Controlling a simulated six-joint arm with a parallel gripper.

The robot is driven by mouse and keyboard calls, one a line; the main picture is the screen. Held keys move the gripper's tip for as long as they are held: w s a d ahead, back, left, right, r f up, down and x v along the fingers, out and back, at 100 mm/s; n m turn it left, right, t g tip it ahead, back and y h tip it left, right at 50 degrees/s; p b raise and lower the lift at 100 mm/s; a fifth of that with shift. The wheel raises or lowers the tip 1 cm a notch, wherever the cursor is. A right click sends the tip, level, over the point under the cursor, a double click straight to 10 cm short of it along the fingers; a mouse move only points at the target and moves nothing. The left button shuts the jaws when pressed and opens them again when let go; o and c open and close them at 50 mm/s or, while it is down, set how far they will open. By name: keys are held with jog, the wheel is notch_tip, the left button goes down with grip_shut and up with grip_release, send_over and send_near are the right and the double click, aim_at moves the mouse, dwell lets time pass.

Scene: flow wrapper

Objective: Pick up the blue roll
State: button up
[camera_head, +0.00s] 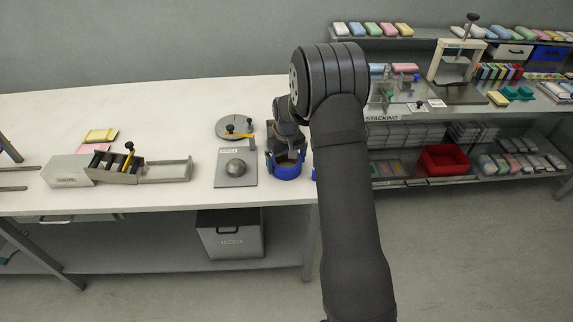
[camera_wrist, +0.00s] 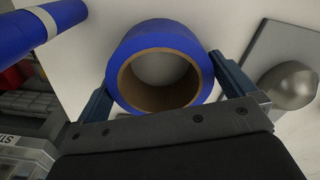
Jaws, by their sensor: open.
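The blue roll (camera_head: 287,171) stands on the white table near its right front edge, below my gripper in the head view. In the wrist view the blue roll (camera_wrist: 158,40) shows its brown cardboard core, with its open hole facing the camera. My gripper (camera_wrist: 160,85) is open, with one blue-grey finger on the left and one on the right of the roll. The fingers are very close to the roll's sides; I cannot tell whether they touch. In the head view my gripper (camera_head: 286,158) is partly hidden by my own wrist.
A second blue cylinder (camera_wrist: 45,25) lies at the upper left of the wrist view. A grey plate with a metal dome (camera_head: 236,167) is left of the roll. A round grey disc (camera_head: 235,126) lies behind. The shelving with a red bin (camera_head: 443,160) stands right.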

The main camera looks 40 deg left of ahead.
jog(key=c, duration=0.8)
jog(key=shift+r, duration=0.1)
